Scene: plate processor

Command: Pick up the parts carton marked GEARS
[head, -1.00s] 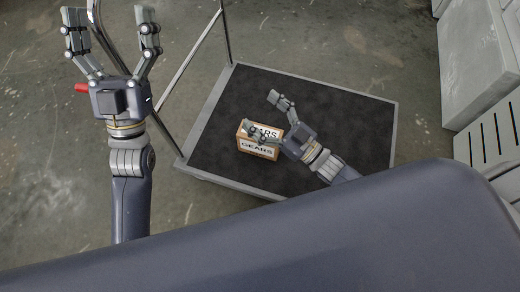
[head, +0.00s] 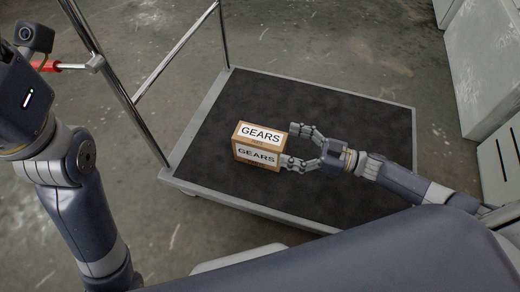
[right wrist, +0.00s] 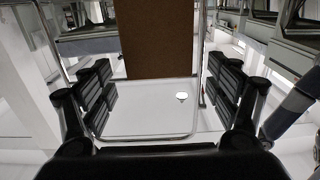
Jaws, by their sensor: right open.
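The carton (head: 257,146) is brown with white labels reading GEARS on its top and front. It sits upright on the dark deck of a flat cart (head: 340,105), near the deck's left front. My right gripper (head: 289,146) comes from the right, fingers spread, with its tips at the carton's right side. In the right wrist view the carton's plain brown face (right wrist: 155,38) stands ahead, between the two open fingers (right wrist: 160,92). I cannot tell whether a fingertip touches it. My left gripper's body (head: 22,92) is at the upper left edge; its fingers are out of frame.
The cart's metal handle frame (head: 175,52) rises at its left side. A red grip (head: 45,67) shows beside my left gripper. Pale cabinets (head: 485,65) stand at the right. The deck behind the carton is clear.

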